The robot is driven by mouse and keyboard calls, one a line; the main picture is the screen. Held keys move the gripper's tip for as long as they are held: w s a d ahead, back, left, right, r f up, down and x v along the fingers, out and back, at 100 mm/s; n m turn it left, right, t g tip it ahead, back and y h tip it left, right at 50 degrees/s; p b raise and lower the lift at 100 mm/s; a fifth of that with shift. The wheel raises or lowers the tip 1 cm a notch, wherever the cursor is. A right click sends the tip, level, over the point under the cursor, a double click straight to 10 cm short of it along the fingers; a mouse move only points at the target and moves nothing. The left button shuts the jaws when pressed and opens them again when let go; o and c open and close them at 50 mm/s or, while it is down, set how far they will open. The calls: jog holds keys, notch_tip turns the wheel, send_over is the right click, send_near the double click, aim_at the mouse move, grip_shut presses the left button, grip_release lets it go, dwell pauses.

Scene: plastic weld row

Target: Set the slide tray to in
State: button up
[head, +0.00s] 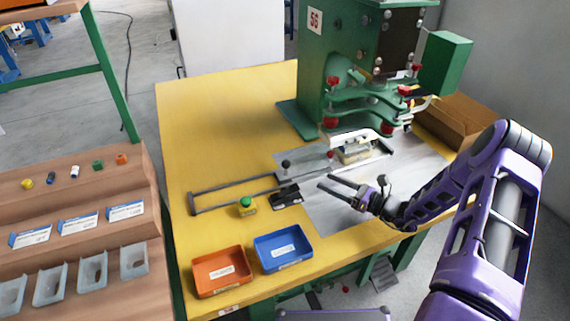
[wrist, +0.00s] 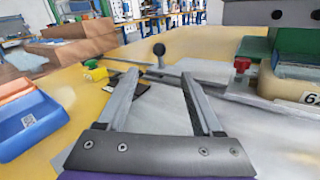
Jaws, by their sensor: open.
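The slide tray (head: 318,162) is a flat grey plate on long metal rails (head: 235,186) in front of the green press (head: 318,75). A pale fixture block (head: 356,151) sits at its right end, close under the press head. A black ball knob (head: 286,164) stands upright at the tray's left part; it also shows in the wrist view (wrist: 158,49). My gripper (head: 325,182) is open and empty, to the right of and nearer than the knob, not touching it. In the wrist view, the knob appears between and beyond my fingertips (wrist: 160,78).
A green button on a yellow box (head: 247,206) and a black device (head: 286,195) lie near the rails. Orange (head: 221,271) and blue (head: 283,249) bins stand at the table's front edge. A cardboard box (head: 460,119) is at the right. The yellow table's left part is clear.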

aim_at(286, 164)
jog(key=x, duration=1.5)
jog(key=shift+w+a+b, duration=0.2)
jog(key=shift+a+b, duration=0.1)
jog(key=shift+a, duration=0.05)
grip_shut()
jog(key=shift+f, duration=0.1)
dwell(0.5)
